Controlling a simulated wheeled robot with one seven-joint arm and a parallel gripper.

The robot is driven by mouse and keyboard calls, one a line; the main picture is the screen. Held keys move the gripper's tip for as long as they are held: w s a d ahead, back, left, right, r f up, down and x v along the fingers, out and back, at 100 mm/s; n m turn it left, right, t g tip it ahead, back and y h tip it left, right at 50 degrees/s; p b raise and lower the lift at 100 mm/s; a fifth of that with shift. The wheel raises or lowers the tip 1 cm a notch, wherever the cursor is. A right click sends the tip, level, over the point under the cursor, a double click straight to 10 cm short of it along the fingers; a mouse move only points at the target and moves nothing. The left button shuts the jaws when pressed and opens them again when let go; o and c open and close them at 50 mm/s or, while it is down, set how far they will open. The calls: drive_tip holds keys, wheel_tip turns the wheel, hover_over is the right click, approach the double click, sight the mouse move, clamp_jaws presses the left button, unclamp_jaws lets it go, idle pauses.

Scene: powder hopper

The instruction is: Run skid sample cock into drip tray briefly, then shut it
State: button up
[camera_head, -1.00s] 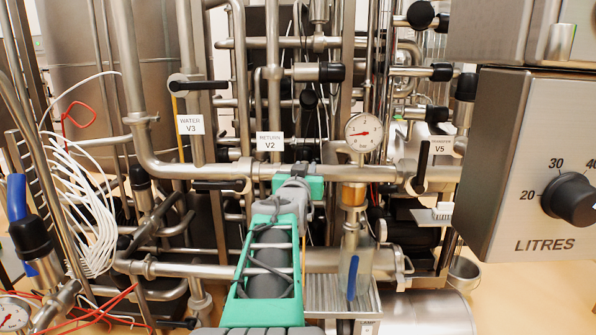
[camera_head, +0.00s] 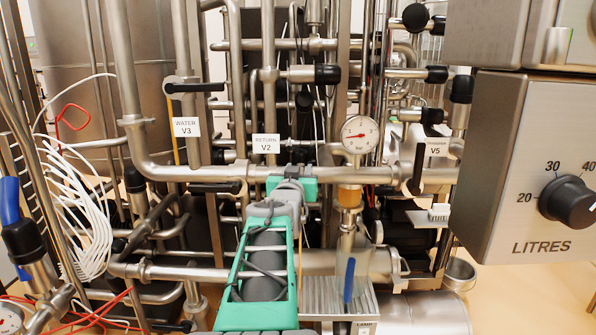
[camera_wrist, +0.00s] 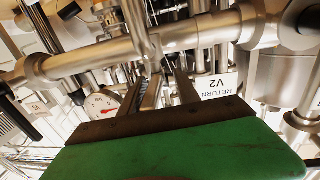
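The sample cock shows in the head view as a blue handle (camera_head: 349,281) hanging upright, below a round pressure gauge (camera_head: 360,134) and an amber sight glass (camera_head: 350,196). The ribbed metal drip tray (camera_head: 318,293) lies below and behind the handle. I see no stream running into it. My gripper (camera_head: 293,180) is up and left of the cock, near the horizontal pipe; its fingers are hidden in the head view. In the wrist view two fingers of my gripper (camera_wrist: 166,82) stand apart with pipework beyond them. The handle does not clearly show there.
Black-handled valves labelled V3 (camera_head: 186,127), V2 (camera_head: 266,143) and V5 (camera_head: 436,148) surround the area. A horizontal pipe (camera_head: 200,174) crosses behind my gripper. The steel LITRES control box (camera_head: 520,160) stands close at the right. White hoses (camera_head: 85,215) hang at the left.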

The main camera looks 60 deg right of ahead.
drive_tip(key=v, duration=0.7)
drive_tip(key=shift+s+a, duration=0.15)
drive_tip(key=shift+a, duration=0.25)
drive_tip(key=shift+o, duration=0.2)
idle(1.4)
